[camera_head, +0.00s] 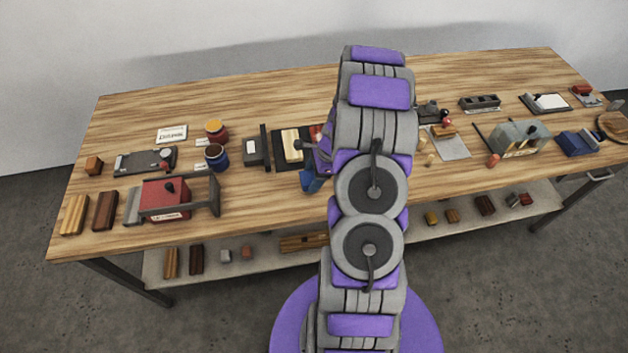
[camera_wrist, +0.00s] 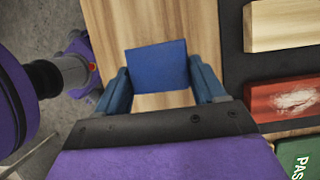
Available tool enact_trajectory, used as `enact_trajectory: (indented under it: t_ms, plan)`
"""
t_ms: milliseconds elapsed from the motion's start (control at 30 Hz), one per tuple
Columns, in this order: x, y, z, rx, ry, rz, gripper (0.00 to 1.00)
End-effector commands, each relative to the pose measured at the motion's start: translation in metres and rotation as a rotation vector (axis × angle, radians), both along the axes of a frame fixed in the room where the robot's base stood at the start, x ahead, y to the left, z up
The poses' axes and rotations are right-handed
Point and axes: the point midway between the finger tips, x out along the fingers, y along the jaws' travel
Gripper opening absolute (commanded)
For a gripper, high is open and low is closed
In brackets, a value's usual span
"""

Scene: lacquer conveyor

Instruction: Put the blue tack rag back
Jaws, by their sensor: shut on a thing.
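The blue tack rag (camera_wrist: 157,66) shows in the wrist view as a flat, dark blue block. It is between the two blue fingers of my gripper (camera_wrist: 160,72), which is shut on it. Bare wooden tabletop lies behind it. In the camera_head view my arm hides most of this area, and only some blue (camera_head: 312,183) shows beside it; I cannot tell whether that is rag or finger. A dark tray (camera_wrist: 233,60) is right of the rag in the wrist view, apart from it.
On the workbench (camera_head: 240,95) stand a red clamp-like box (camera_head: 166,200), a blue-sided can (camera_head: 216,158) and an orange-topped can (camera_head: 216,132). The back of the bench is clear.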

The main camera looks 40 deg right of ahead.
Motion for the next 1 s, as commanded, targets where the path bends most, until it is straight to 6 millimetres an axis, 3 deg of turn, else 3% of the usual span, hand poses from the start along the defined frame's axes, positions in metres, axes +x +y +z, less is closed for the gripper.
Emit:
enact_trajectory:
  t_ms: [200,467,733,767,1000]
  plan:
    - [0.005,-0.010,-0.001,-0.001,-0.001,0.001,0.45]
    - [0.004,-0.009,-0.037,0.003,0.002,0.000,0.45]
    - [0.004,-0.010,-0.036,0.001,0.000,0.001,0.45]
    - [0.004,-0.010,-0.037,0.001,0.000,0.001,0.70]
    - [0.004,-0.010,-0.036,0.000,0.000,0.001,0.93]
